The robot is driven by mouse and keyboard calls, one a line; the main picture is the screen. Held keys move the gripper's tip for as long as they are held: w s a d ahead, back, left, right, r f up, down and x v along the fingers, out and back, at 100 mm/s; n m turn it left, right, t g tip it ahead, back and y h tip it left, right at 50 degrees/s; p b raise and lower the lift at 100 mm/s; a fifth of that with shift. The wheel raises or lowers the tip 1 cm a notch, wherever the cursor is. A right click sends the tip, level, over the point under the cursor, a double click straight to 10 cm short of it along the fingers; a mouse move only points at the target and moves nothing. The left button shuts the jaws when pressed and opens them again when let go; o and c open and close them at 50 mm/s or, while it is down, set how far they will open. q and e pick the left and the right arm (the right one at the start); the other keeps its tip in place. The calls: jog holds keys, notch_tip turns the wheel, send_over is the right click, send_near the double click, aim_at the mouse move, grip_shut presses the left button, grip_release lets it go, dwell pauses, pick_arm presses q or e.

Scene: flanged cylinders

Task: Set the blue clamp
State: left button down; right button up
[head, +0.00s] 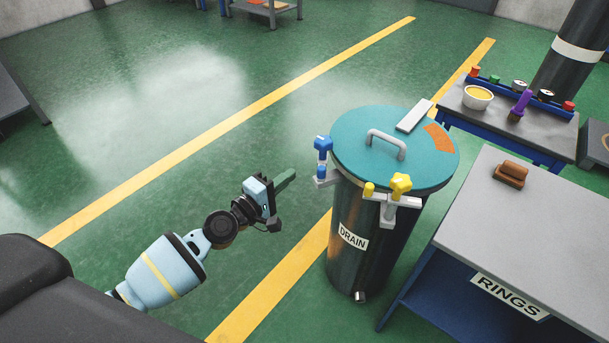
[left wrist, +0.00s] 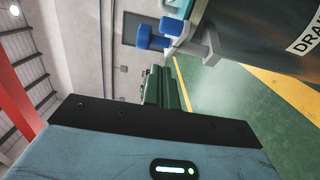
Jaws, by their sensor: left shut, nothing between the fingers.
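The blue clamp (head: 322,148) sits at the left rim of a dark drum (head: 362,245) labelled DRAIN, on a grey bracket. It also shows in the left wrist view (left wrist: 152,38), at the top, beyond the fingers. A yellow clamp (head: 401,185) sits at the drum's front rim. The drum has a teal lid (head: 360,125) with a grey handle (head: 386,142). My left gripper (head: 288,179) is shut and empty, to the left of the drum and a little below the blue clamp, apart from it. Its green fingers (left wrist: 163,90) lie together in the left wrist view. My right gripper does not show.
A grey table (head: 535,235) labelled RINGS stands right of the drum with a brown brush-like block (head: 511,173). Behind it, a blue-framed bench (head: 547,122) holds a bowl (head: 478,97) and a purple-handled tool (head: 521,104). Green floor (head: 180,105) left of the drum is clear.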

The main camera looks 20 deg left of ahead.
pick_arm(q)
jog(key=shift+w+d+p, duration=0.1)
jog(key=shift+w+d, duration=0.3)
jog(key=shift+d, duration=0.25)
jog(key=shift+w+d+p, duration=0.15)
jog(key=shift+w+d, duration=0.2)
jog(key=shift+d, duration=0.35)
jog(key=shift+w+d+p, duration=0.1)
jog(key=shift+w+d, duration=0.3)
jog(key=shift+d, duration=0.25)
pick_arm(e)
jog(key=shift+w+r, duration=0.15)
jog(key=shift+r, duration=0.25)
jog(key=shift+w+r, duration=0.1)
pick_arm(q)
jog(key=shift+d+n+y+p, duration=0.3)
jog(key=shift+n+y+p, duration=0.1)
jog(key=shift+y+p, duration=0.15)
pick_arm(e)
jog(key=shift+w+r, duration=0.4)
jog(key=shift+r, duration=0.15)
pick_arm(q)
jog(key=shift+d+t, duration=0.1)
jog(key=shift+t, duration=0.2)
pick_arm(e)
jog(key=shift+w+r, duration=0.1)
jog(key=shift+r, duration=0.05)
